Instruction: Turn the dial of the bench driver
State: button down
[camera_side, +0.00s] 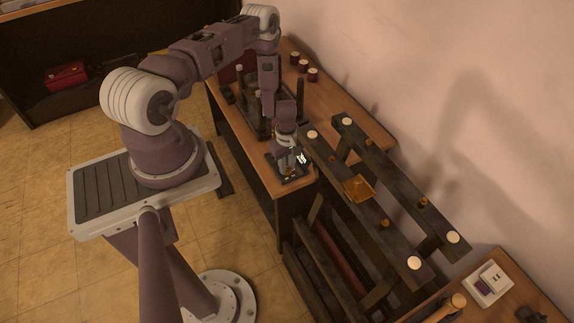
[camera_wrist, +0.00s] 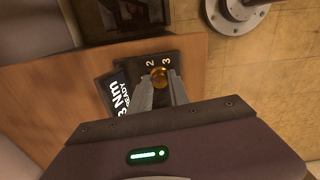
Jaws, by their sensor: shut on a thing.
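The bench driver (camera_wrist: 136,70) is a small dark box on the wooden bench top. In the wrist view its upper face carries the numerals 2 and 3, and a display reads "3 Nm READY". Its round brass dial (camera_wrist: 159,75) sits between the two fingertips of my gripper (camera_wrist: 160,80), which is shut on it. In the side view my gripper (camera_side: 290,162) points down over the bench driver (camera_side: 296,179) near the bench's front end. The gripper partly covers the driver there, and the dial's pointer cannot be made out.
A dark wooden rack (camera_side: 395,186) with pale round discs and an amber tray (camera_side: 359,188) stands right of my gripper. Dark upright posts stand behind it on the bench (camera_side: 238,135). Several red canisters (camera_side: 303,66) stand farther back. A white box (camera_side: 488,284) lies at lower right.

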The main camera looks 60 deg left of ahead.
aim_at(287, 168)
jog(key=shift+m, duration=1.8)
jog(key=c, duration=1.2)
grip_release()
jog(key=shift+c, duration=0.2)
notch_tip(287, 168, up, 7)
jog(key=shift+r, duration=0.1)
